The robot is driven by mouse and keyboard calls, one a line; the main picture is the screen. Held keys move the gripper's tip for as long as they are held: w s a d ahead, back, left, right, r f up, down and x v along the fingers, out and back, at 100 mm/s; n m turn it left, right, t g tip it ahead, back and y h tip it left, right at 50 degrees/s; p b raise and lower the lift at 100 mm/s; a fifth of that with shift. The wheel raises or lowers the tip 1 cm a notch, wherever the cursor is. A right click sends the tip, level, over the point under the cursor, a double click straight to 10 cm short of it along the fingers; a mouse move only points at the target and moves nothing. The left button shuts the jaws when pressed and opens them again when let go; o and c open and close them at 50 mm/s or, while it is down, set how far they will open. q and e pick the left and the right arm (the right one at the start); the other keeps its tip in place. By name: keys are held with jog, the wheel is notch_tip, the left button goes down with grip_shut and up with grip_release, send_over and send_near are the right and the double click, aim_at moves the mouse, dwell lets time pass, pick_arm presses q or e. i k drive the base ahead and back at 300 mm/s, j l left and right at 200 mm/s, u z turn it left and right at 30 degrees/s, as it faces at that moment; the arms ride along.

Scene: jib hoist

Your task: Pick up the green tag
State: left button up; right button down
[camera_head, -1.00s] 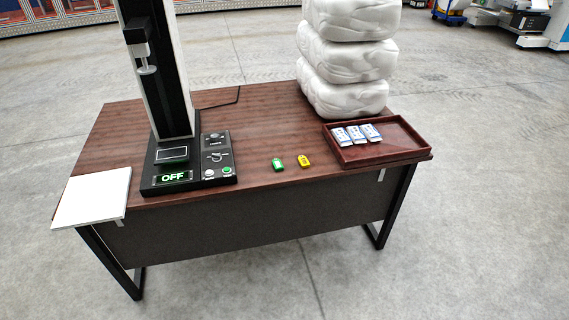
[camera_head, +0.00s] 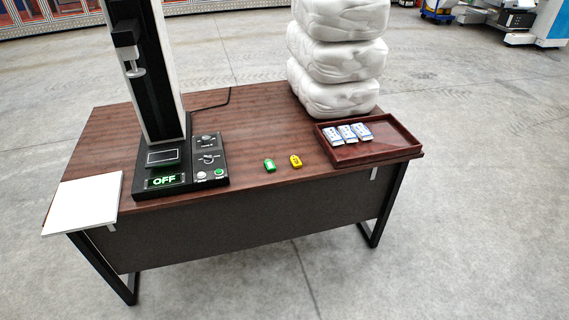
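The green tag (camera_head: 270,165) lies flat on the brown wooden table (camera_head: 245,130), near its front edge. A yellow tag (camera_head: 295,161) lies just to its right, apart from it. Neither of my grippers shows in the head view. Nothing covers the green tag.
Left of the tags stands a black test machine (camera_head: 160,100) with a control panel and an "OFF" display. A white board (camera_head: 84,203) sits at the left corner. A brown tray (camera_head: 390,150) with small blue-white packets (camera_head: 347,133) is at right. White wrapped bundles (camera_head: 338,60) are stacked behind.

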aim_at(269, 166)
jog(key=i+l+u, duration=0.1)
jog(key=u, duration=0.2)
jog(key=l+u, duration=0.15)
jog(key=u, duration=0.15)
jog(key=i+l+u, duration=0.15)
jog(key=l, duration=0.2)
jog(key=i+l+u, duration=0.15)
jog(key=l, duration=0.25)
jog(key=i+l+u, duration=0.15)
jog(key=l, duration=0.25)
jog(key=i+l, duration=0.1)
jog(key=l, duration=0.45)
jog(key=i+l+u, duration=0.1)
jog(key=l, duration=0.5)
jog(key=i+l, duration=0.1)
jog(key=l, duration=0.5)
